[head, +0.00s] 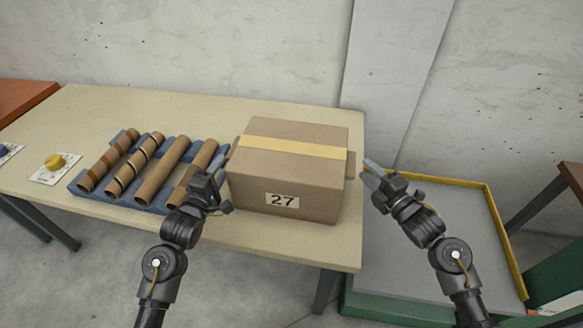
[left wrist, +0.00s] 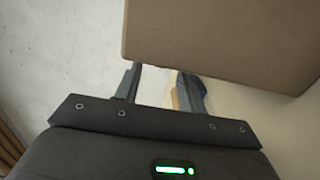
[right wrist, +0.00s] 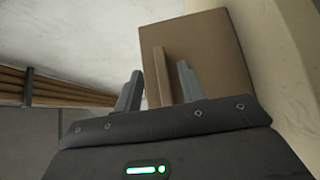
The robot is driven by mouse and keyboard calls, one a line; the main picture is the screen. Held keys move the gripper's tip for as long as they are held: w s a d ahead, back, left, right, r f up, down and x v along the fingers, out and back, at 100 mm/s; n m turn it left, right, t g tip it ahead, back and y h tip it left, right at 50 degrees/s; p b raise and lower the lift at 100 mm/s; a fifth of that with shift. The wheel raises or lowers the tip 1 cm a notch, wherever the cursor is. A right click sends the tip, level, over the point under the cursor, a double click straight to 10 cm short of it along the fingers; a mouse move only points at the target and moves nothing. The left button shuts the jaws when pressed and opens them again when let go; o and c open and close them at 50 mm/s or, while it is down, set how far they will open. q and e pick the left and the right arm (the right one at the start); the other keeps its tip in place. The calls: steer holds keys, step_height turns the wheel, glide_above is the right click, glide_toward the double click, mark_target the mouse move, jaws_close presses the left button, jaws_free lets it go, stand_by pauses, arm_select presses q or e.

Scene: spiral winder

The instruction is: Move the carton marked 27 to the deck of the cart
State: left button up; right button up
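The brown carton marked 27 (head: 290,172), with a yellow tape strip across its top, stands upright on the table near its right end. A handle-like bar (head: 351,164) sticks out of its right side. My left gripper (head: 215,162) is open beside the carton's left side; the left wrist view shows the carton (left wrist: 225,40) above and right of the fingers, with nothing clearly held. My right gripper (head: 372,170) is open just right of the bar. In the right wrist view the bar (right wrist: 161,76) appears between the spread fingers, seemingly untouched. The cart's grey deck (head: 430,275) is empty.
A blue rack (head: 80,188) with several cardboard tubes lies left of the carton, close to my left gripper. A yellow knob (head: 54,161) is farther left. The cart has a raised yellow rim (head: 505,235) and stands right of the table, its deck lower than the tabletop (head: 210,110).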

mark_target(229, 153)
arm_select(q)
steer(key=shift+x, duration=3.1)
arm_select(e)
steer(key=shift+x, duration=3.1)
arm_select(q)
jaws_close()
arm_select(e)
jaws_close()
